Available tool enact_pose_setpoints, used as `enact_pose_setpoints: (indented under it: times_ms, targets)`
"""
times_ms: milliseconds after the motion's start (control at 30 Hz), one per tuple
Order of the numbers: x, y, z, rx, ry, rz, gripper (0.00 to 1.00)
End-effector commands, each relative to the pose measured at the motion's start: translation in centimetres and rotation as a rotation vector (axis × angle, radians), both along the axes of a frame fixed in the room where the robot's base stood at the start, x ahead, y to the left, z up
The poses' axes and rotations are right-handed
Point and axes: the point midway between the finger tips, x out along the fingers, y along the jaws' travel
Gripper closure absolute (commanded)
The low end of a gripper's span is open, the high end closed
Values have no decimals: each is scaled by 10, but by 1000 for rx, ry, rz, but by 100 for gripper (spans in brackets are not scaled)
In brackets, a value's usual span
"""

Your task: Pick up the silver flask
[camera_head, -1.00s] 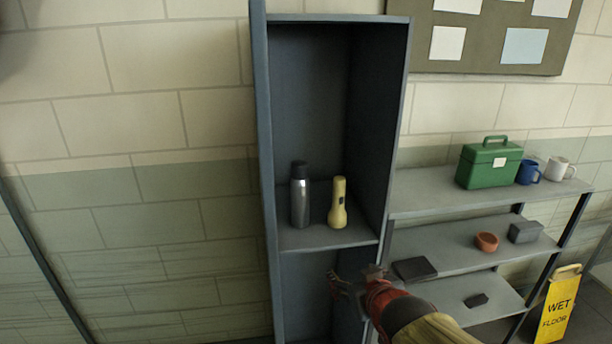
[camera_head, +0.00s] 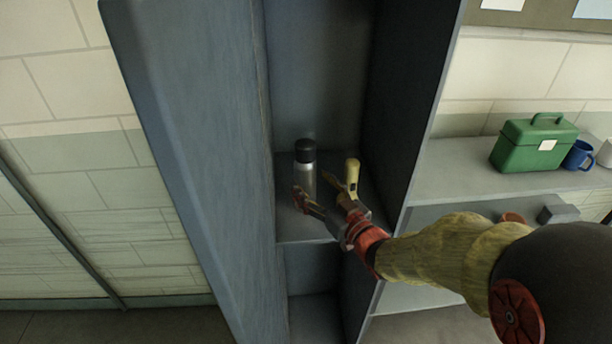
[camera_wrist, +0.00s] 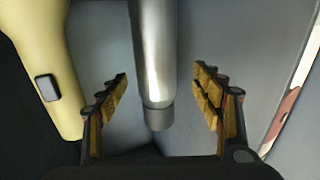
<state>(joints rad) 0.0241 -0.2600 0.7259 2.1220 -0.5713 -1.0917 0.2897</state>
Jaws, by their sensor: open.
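The silver flask (camera_head: 306,166), with a dark cap, stands upright on a shelf inside the tall blue-grey locker (camera_head: 200,150). A yellow flashlight (camera_head: 351,172) stands just to its right. My gripper (camera_head: 315,186) is open in front of the flask, with its fingers partly covering the flask's lower part and the flashlight. In the wrist view, the flask (camera_wrist: 155,60) appears between the two open fingers (camera_wrist: 160,85), apart from both. Its dark cap (camera_wrist: 159,117) points down in that picture. The flashlight (camera_wrist: 45,60) is at the left, outside the fingers.
The locker's side walls stand close on both sides of my gripper. To the right, an open shelf rack (camera_head: 470,180) holds a green box (camera_head: 534,143), a blue mug (camera_head: 578,155) and a grey box (camera_head: 557,210).

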Motion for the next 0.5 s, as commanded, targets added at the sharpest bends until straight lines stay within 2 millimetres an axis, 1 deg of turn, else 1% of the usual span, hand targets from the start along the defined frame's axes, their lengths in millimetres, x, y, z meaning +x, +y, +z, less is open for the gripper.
enact_pose_setpoints:
  times_ms: [300, 400, 500]
  targets:
    - [37, 14, -4, -1, 0, 1, 34]
    - [45, 17, -4, -1, 0, -1, 34]
    - [48, 18, -4, -1, 0, -2, 34]
